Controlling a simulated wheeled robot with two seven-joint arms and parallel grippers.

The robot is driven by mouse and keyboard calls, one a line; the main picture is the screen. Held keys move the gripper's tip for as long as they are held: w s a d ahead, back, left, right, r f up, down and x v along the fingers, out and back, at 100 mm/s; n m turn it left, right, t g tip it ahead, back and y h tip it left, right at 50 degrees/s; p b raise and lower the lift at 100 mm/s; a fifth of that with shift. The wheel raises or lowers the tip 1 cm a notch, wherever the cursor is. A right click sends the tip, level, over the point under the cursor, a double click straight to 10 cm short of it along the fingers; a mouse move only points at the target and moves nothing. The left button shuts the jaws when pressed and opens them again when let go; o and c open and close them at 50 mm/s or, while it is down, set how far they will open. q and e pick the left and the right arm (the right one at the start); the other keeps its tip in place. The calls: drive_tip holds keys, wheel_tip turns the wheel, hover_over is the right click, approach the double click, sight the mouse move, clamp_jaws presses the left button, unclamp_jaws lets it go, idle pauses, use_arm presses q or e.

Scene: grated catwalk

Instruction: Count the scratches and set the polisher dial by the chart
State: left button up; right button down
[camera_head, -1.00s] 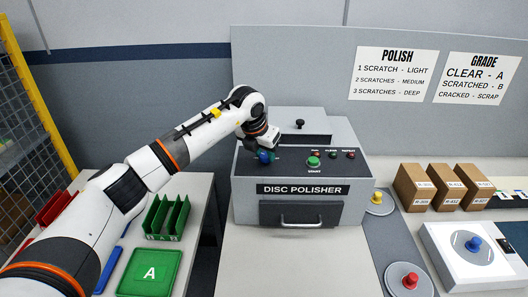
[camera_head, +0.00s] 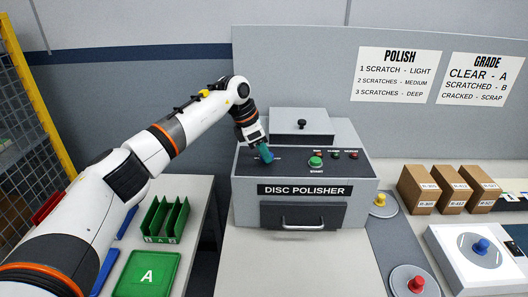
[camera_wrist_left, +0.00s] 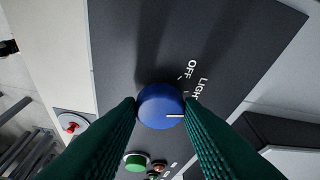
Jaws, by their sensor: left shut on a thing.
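The disc polisher (camera_head: 330,218) is a grey machine with a dark sloped panel. Its blue dial (camera_wrist_left: 160,106) shows in the left wrist view between the green fingers of my left gripper (camera_wrist_left: 161,112), which is shut on it. The dial's white pointer aims right, past the LIGHT mark; OFF is above that. Any further labels are hidden by a finger. In the head view my left gripper (camera_head: 264,153) hides the dial. The POLISH chart (camera_head: 397,75) reads 1 scratch light, 2 medium, 3 deep. My right gripper is out of view.
A GRADE chart (camera_head: 484,79) hangs beside it. The panel has a green start button (camera_head: 315,162). Discs with yellow (camera_head: 380,199), red (camera_head: 416,284) and blue (camera_head: 481,246) knobs are at the right, near several cardboard boxes (camera_head: 418,190). A green A tray (camera_head: 147,275) lies left.

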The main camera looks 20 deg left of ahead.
use_arm(q)
drive_tip(key=m, duration=0.1)
drive_tip(key=m+g, duration=0.1)
drive_tip(key=shift+w+r+m, duration=0.15)
drive_tip(key=shift+w+m, duration=0.05)
drive_tip(key=shift+m, duration=0.2)
drive_tip(key=shift+w+m+g+h+p, duration=0.1)
drive_tip(key=shift+m+g+h+p, duration=0.4)
drive_tip(key=shift+m, duration=1.4)
drive_tip(key=o, duration=1)
drive_tip(key=shift+g+y, duration=0.3)
